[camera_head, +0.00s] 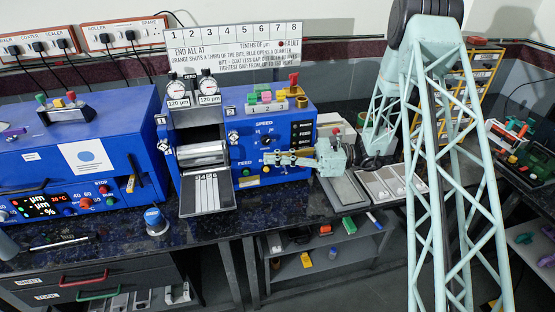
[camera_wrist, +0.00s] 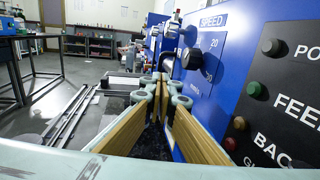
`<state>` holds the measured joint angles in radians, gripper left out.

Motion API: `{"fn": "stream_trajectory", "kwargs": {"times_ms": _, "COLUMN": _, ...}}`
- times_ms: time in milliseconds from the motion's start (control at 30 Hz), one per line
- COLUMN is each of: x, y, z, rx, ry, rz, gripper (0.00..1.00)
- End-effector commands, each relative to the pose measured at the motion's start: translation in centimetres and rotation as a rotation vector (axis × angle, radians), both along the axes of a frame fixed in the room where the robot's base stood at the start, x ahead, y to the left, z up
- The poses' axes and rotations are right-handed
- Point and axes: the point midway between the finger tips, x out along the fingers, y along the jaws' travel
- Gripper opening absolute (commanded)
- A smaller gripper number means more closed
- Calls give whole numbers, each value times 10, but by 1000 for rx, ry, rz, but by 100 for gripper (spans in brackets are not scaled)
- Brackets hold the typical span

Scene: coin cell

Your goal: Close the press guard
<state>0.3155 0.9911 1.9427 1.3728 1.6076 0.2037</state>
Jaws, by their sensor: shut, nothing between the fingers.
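The press is a blue machine (camera_head: 245,120) on the dark bench, with metal rollers (camera_head: 202,152) in its left bay. A dark flap with a numbered pale plate (camera_head: 207,192) slopes down and forward below the rollers. It looks like the guard, hanging open, but I cannot be sure. My gripper (camera_head: 270,158) is in front of the press's control panel, right of the flap and apart from it, pointing left. In the wrist view, its tan-padded fingers (camera_wrist: 164,78) meet at the tips, shut and empty, beside the blue panel.
The speed knob (camera_wrist: 192,58) and feed button (camera_wrist: 254,89) are close to my fingers. Two dial gauges (camera_head: 208,86) stand above the rollers. A blue coater (camera_head: 85,155) is at the left, with a blue-capped jar (camera_head: 155,220) near the bench edge. Grey trays (camera_head: 384,184) lie at the right.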

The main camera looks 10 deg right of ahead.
Motion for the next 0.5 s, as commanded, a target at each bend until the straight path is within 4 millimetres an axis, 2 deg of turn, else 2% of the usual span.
{"fn": "stream_trajectory", "kwargs": {"times_ms": 500, "x": 6, "y": 61, "z": -1, "rx": 0, "ry": 1, "rz": 3, "gripper": 0}}
